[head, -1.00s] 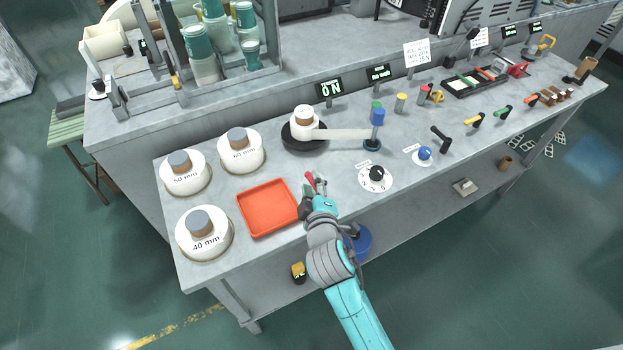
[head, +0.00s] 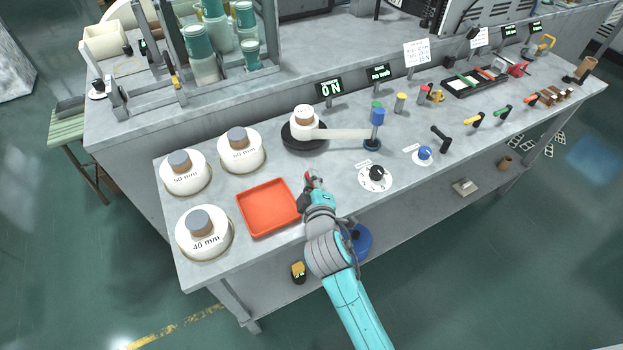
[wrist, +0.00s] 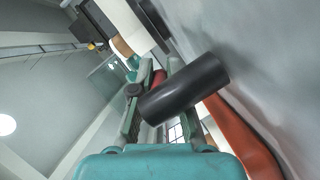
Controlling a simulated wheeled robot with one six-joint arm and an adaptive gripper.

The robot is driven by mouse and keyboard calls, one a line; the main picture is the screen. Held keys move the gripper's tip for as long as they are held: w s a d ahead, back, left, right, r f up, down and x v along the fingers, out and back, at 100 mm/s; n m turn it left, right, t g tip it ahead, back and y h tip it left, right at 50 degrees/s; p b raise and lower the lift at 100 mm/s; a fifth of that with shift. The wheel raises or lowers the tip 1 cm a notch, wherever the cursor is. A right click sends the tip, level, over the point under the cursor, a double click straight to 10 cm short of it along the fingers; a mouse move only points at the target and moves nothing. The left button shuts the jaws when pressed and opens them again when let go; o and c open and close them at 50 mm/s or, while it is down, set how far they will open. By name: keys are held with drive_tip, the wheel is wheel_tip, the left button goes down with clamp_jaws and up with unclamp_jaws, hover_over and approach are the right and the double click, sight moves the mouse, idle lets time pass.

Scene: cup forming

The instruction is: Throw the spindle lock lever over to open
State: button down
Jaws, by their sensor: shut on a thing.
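My gripper (head: 313,187) is at the bench's front edge, just right of the red tray. In the wrist view its two fingers (wrist: 163,108) are shut on a thick black cylindrical grip, which I take to be the spindle lock lever (wrist: 186,88). The grip lies slanted across the fingers. A small red part (wrist: 158,77) shows behind it; a red tip (head: 307,176) also shows by the fingers in the head view. The lever's base and pivot are hidden by my gripper. The spindle with a white form (head: 303,120) on a black wheel stands behind.
A pale arm (head: 345,134) spans behind. A display (head: 329,87) reads ON.

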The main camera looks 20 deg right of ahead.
drive_tip(key=shift+m+h, duration=0.3)
drive_tip(key=shift+d+m+g+h, duration=0.25)
drive_tip(key=shift+m+h, duration=0.2)
drive_tip(key=shift+h, duration=0.15)
drive_tip(key=shift+d+m+g+h, duration=0.15)
drive_tip(key=shift+m+g+h, duration=0.1)
drive_tip(key=shift+m+h, duration=0.3)
drive_tip(key=shift+s+d+m+g+h, duration=0.1)
drive_tip(key=shift+d+m+g+h, duration=0.25)
drive_tip(key=shift+m+h, duration=0.25)
drive_tip(key=shift+d+m+g+h, duration=0.2)
drive_tip(key=shift+m+g+h, duration=0.2)
drive_tip(key=shift+h, duration=0.25)
drive_tip(key=c, duration=1.2)
unclamp_jaws()
drive_tip(key=shift+o, duration=0.2)
drive_tip(key=shift+a, duration=0.1)
drive_tip(key=v, duration=1.2)
